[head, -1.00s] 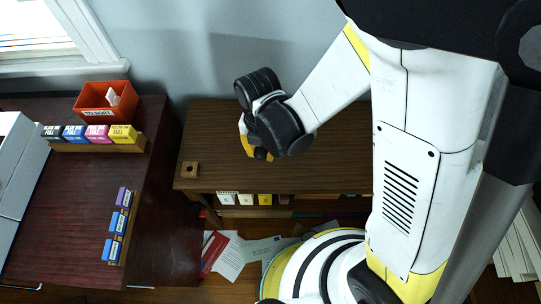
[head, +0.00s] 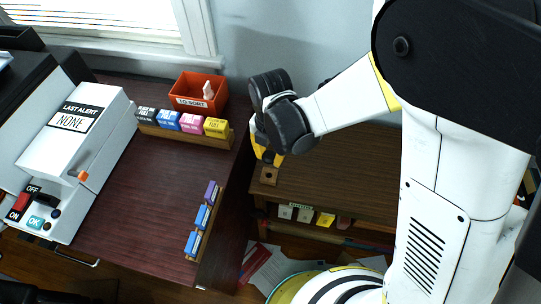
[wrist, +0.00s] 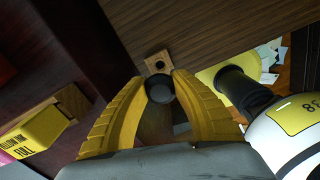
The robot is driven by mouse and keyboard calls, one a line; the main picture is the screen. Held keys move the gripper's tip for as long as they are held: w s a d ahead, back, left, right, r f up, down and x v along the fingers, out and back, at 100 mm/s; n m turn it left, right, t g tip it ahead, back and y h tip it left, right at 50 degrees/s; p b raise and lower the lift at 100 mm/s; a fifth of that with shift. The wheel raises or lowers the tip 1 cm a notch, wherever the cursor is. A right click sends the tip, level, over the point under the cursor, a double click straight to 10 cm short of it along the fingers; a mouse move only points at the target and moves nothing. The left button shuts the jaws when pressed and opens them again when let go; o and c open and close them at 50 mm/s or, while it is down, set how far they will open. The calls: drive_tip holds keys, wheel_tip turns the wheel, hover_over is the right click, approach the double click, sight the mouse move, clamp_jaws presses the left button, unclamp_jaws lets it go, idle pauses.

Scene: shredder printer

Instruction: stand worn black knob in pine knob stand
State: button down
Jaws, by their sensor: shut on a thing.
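The pine knob stand (head: 268,176) is a small light wooden block with a dark hole, on the left front corner of the brown wooden cabinet top. It also shows in the wrist view (wrist: 155,61), just beyond the fingertips. My gripper (head: 268,155) has yellow fingers and points down above the stand. In the wrist view, my gripper (wrist: 160,84) is shut on the round worn black knob (wrist: 159,91). The knob appears above the stand and apart from it, partly covering the stand's near side. How far above, I cannot tell.
The dark desk (head: 125,205) stands left of the cabinet (head: 340,165), with a gap between. On it are a red-orange sorting bin (head: 190,99), a rack of ink boxes (head: 182,125) and a white machine (head: 75,130). Papers (head: 275,265) lie on the floor. The cabinet top is otherwise clear.

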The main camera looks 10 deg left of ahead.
sight(270, 177)
wheel_tip(270, 177, down, 4)
drive_tip(key=b, duration=0.3)
drive_tip(key=shift+r, duration=0.2)
drive_tip(key=shift+f+b, duration=0.55)
drive_tip(key=shift+f, duration=0.55)
drive_tip(key=shift+f, duration=0.45)
drive_tip(key=shift+f, duration=1)
drive_tip(key=c, duration=1.1)
unclamp_jaws()
